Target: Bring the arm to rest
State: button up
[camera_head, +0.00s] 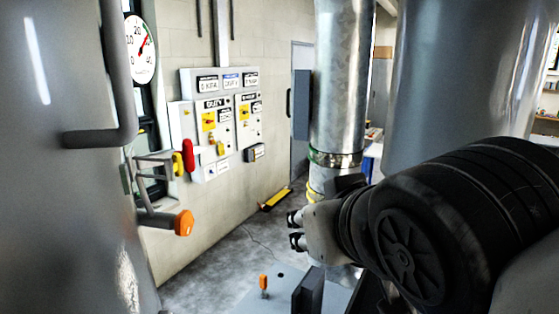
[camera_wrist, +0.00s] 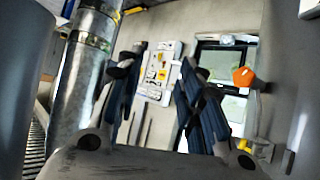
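My arm reaches in from the right in the head view, dark and bent at a large round joint. My gripper (camera_head: 295,230) points left in mid-air, in front of the metal duct. In the wrist view my gripper (camera_wrist: 160,68) shows two dark fingers spread apart. Nothing is held between them; only the distant wall panel shows in the gap.
The vertical metal duct (camera_head: 338,80) stands close behind my gripper. A control panel (camera_head: 220,115) hangs on the wall. An orange knob (camera_head: 184,223) sticks out at left. An orange-topped part (camera_head: 264,283) stands low in front. Large grey cylinders flank the view.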

jog(key=s+d+f+m+g+b, duration=0.1)
jog(key=s+d+f+g+b, duration=0.1)
jog(key=f, duration=0.9)
jog(key=s+d+f+m+g+h+b, duration=0.1)
jog(key=s+d+f+g+b, duration=0.1)
jog(key=s+d+f+b, duration=0.2)
jog(key=s+d+f+g+h+b, duration=0.1)
jog(key=s+f+b, duration=0.4)
jog(key=f, duration=1.4)
jog(key=s+d+g, duration=0.1)
jog(key=s+d, duration=0.1)
jog(key=shift+s+f+m, duration=0.35)
jog(key=shift+m, duration=0.05)
